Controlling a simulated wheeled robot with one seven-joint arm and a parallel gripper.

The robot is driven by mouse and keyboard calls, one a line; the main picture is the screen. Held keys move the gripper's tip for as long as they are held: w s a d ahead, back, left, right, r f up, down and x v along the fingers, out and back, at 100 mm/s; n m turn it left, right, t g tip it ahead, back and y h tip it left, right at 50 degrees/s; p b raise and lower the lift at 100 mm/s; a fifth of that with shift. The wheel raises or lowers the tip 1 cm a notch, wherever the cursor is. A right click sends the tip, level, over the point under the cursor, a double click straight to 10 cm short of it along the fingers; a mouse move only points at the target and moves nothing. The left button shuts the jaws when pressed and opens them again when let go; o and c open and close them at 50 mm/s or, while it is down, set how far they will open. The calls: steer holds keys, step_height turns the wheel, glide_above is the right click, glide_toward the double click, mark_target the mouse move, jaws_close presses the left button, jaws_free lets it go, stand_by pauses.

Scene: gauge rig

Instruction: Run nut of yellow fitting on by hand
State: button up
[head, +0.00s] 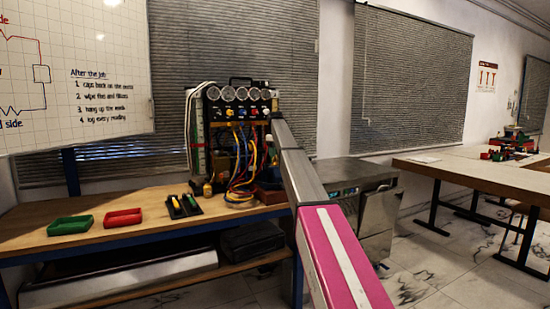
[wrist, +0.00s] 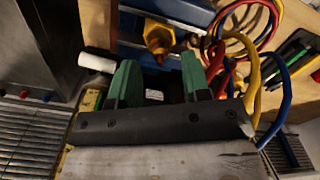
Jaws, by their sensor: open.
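In the wrist view a yellow fitting (wrist: 157,38) with a wide nut-like body stands beyond my gripper, close to blue boxes. My gripper (wrist: 160,76) has two green fingers, spread apart with nothing visible between them. The fitting lies just past the fingertips, between their lines, and looks apart from them. Whether its nut is seated on a thread cannot be told. In the head view the gauge rig (head: 236,108) stands on the bench with several gauges and coloured hoses. My arm hides part of its right side, and my gripper cannot be made out there.
Yellow, red and blue hoses (wrist: 240,50) loop close to the right finger. A white cylinder (wrist: 97,62) is near the left finger. On the bench lie a green tray (head: 70,225), a red tray (head: 123,218) and a black tool tray (head: 184,207). The bench's left front is clear.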

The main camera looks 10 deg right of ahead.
steer(key=shift+f, duration=1.05)
jaws_close()
